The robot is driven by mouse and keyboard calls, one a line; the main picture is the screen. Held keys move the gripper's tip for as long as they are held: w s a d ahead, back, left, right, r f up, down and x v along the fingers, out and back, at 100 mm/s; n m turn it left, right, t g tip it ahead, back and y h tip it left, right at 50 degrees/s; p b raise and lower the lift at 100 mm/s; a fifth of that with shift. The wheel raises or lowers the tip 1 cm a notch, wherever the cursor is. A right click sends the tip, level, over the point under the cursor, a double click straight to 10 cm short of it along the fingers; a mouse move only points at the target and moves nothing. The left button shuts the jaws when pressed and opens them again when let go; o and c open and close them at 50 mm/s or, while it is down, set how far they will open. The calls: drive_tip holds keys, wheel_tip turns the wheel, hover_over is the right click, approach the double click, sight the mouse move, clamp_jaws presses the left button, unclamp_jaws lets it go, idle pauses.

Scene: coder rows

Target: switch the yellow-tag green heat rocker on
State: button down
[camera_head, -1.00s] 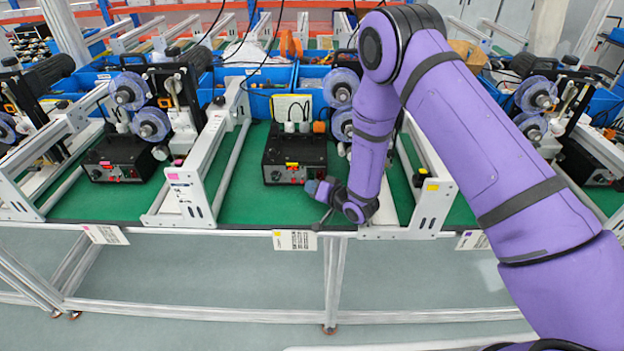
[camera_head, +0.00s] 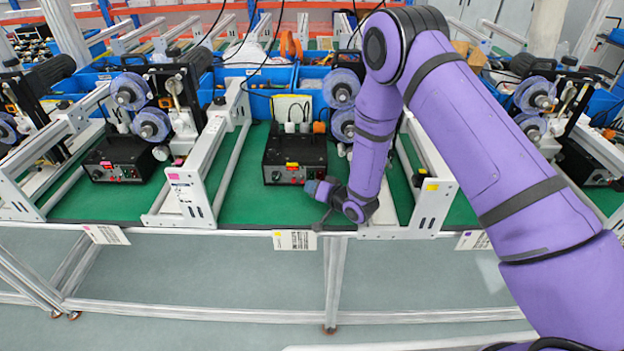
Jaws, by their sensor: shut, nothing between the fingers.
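The black control box (camera_head: 295,155) with the yellow tag (camera_head: 292,165) stands on the green bench mat in the middle bay. Its front panel has small red and green controls (camera_head: 293,180) low down. The green heat rocker is too small to make out clearly, and so is its position. My gripper (camera_head: 312,188) is shut and empty, at the lower right corner of the box's front. I cannot tell whether it touches the panel. My purple forearm comes in from the right and hides part of the mat right of the box.
A similar black box with a pink tag (camera_head: 118,160) stands in the left bay, another (camera_head: 588,165) at right. White frame rails (camera_head: 195,180) flank the middle bay. A barcode label (camera_head: 295,240) hangs on the bench's front edge. Spools (camera_head: 342,88) stand behind my forearm.

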drive_tip(key=shift+w+d+r, duration=0.25)
drive_tip(key=shift+w+r, duration=0.05)
drive_tip(key=shift+w, duration=0.2)
drive_tip(key=shift+w+d+r, duration=0.2)
drive_tip(key=shift+w+r, duration=0.1)
drive_tip(key=shift+w, duration=0.15)
drive_tip(key=shift+s, duration=1)
drive_tip(key=shift+s+a, duration=0.15)
drive_tip(key=shift+s, duration=0.7)
drive_tip(key=shift+s+a, duration=0.15)
drive_tip(key=shift+s, duration=0.7)
